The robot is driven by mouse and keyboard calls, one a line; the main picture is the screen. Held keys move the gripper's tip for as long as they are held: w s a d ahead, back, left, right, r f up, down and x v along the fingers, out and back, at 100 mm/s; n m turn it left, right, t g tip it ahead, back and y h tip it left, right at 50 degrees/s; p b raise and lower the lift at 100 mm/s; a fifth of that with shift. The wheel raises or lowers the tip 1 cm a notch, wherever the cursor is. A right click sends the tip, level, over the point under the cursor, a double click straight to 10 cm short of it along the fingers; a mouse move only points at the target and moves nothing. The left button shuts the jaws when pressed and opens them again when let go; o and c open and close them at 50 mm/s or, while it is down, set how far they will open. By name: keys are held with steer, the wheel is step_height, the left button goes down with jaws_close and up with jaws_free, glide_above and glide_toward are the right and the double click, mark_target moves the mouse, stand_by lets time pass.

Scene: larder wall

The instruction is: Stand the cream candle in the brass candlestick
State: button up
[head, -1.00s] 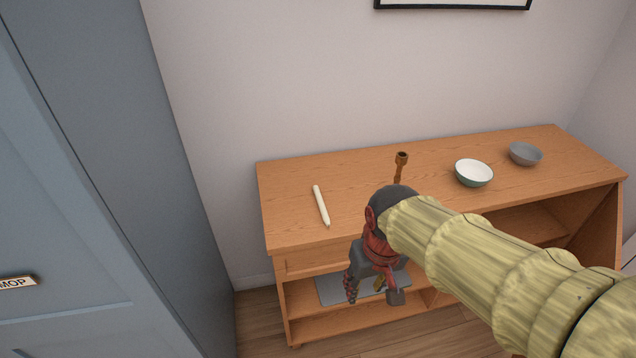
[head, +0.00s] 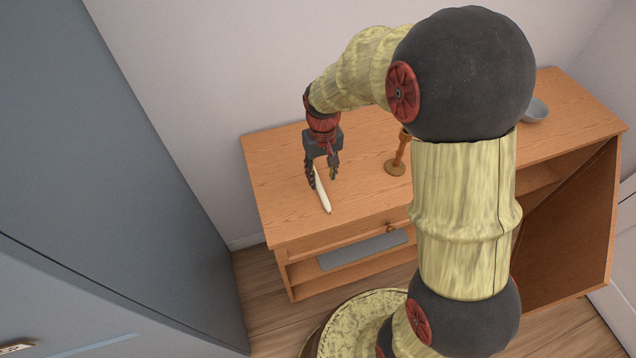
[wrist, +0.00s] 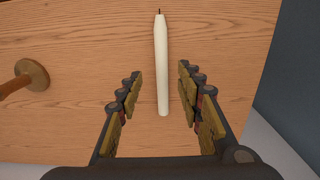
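The cream candle (head: 323,193) lies flat on the wooden sideboard top, toward its left end. In the wrist view the candle (wrist: 161,62) points away from me, wick end far, with its near end between the fingertips' lines. My gripper (head: 322,180) is open and empty above the candle, its fingers (wrist: 160,88) on either side of it and not touching it. The brass candlestick (head: 398,158) stands upright on the sideboard, right of the candle; my arm is close to its top in the head view. In the wrist view only part of the candlestick (wrist: 30,75) shows at the left.
The sideboard top (head: 275,160) is clear around the candle. A grey bowl (head: 536,109) stands at the right, partly behind my arm. A drawer with a knob (head: 390,228) and open shelves are below. A tall blue-grey cupboard (head: 150,150) stands at the left.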

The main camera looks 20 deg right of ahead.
mark_target(321, 189)
steer(key=f+b, duration=0.1)
steer(key=f, duration=0.5)
steer(key=shift+s+a+b, duration=0.15)
steer(key=shift+s+b, duration=0.05)
steer(key=shift+b, duration=0.15)
steer(key=shift+r, duration=0.1)
steer(key=shift+c, duration=1.3)
jaws_close()
